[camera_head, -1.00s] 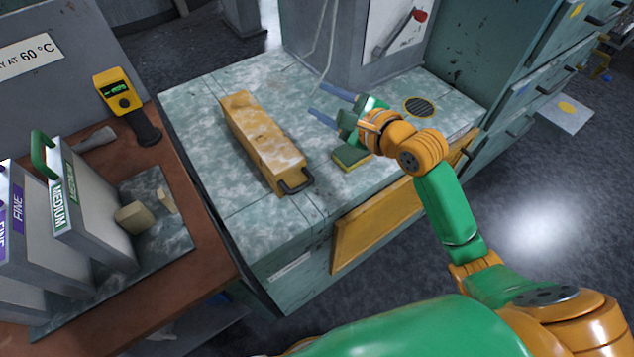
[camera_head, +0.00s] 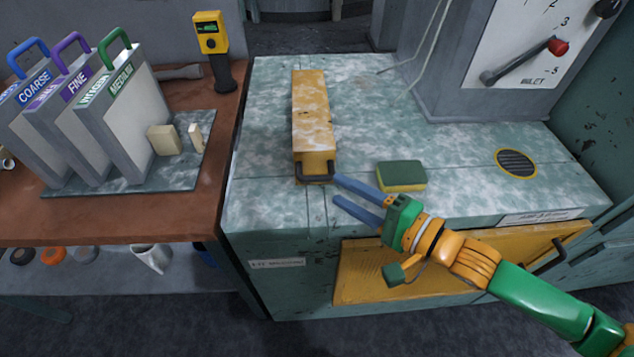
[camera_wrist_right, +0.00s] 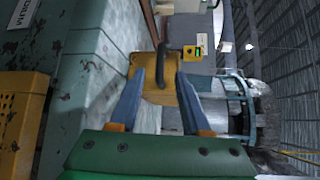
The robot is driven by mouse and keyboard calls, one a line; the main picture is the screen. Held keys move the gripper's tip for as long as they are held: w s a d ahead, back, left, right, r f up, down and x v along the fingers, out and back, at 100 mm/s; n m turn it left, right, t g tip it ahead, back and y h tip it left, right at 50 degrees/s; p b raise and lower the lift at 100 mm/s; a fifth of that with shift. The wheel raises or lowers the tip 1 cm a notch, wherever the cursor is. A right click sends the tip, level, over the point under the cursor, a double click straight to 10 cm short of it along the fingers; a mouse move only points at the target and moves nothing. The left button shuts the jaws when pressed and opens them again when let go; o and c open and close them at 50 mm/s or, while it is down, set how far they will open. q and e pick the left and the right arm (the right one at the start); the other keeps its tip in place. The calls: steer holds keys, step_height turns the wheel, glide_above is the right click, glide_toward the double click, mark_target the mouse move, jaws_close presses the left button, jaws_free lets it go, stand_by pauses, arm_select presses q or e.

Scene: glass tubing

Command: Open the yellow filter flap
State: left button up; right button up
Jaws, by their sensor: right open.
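A long, worn yellow flap (camera_head: 312,120) lies flat on top of the mottled green bench, with a dark bar handle (camera_head: 316,178) at its near end. My right gripper (camera_head: 338,190) is open and empty, its two blue fingers pointing left, with the tips just right of this handle. In the right wrist view the yellow end (camera_wrist_right: 158,92) and its handle (camera_wrist_right: 161,58) show ahead, between the lines of the fingers (camera_wrist_right: 160,78). I cannot tell whether a finger touches it. My left gripper is not in view.
A sponge (camera_head: 402,176) lies just behind my right gripper. A yellow panel (camera_head: 400,268) is on the bench front. A round grate (camera_head: 516,163) and lever (camera_head: 525,60) are to the right. Labelled filters (camera_head: 130,110) stand on the brown table at left.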

mark_target(317, 177)
steer(key=shift+w+a, duration=0.15)
steer(key=shift+a, duration=0.05)
steer(key=x, duration=0.6)
steer(key=shift+w+a+p, duration=0.1)
steer(key=shift+a+p, duration=0.15)
steer(key=shift+p, duration=0.15)
steer(key=shift+d, duration=0.1)
jaws_close()
steer(key=shift+f, duration=0.15)
stand_by(0.5)
